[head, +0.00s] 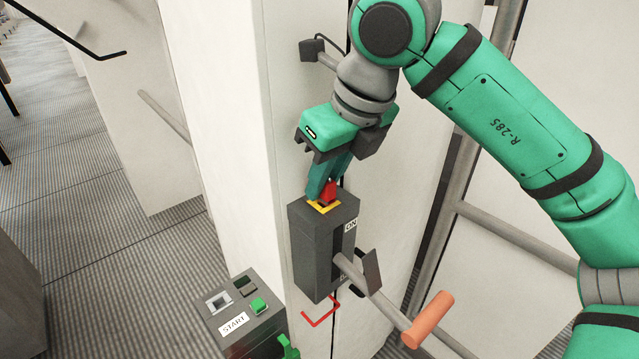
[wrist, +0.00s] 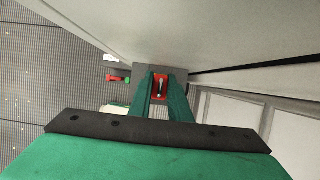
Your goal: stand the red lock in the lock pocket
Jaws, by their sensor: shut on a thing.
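The red lock (head: 328,190) is at the yellow-edged spot (head: 322,208) on top of the dark grey switch box (head: 313,245). My gripper (head: 326,184) points down and is shut on the lock. In the wrist view the lock (wrist: 160,87) shows between the two green fingers, with a pale shackle across it. The fingers hide part of the lock, and I cannot tell how deep it sits. A pale square-framed recess (head: 218,301) shows on the START box; I cannot tell which of these is the lock pocket.
The switch box is on a white column (head: 235,130), with an "ON" label and a long lever with an orange grip (head: 428,319). The START box (head: 245,318) with a green button stands at lower left. A red bracket outline (head: 320,313) is below the switch box. Grey rails stand at right.

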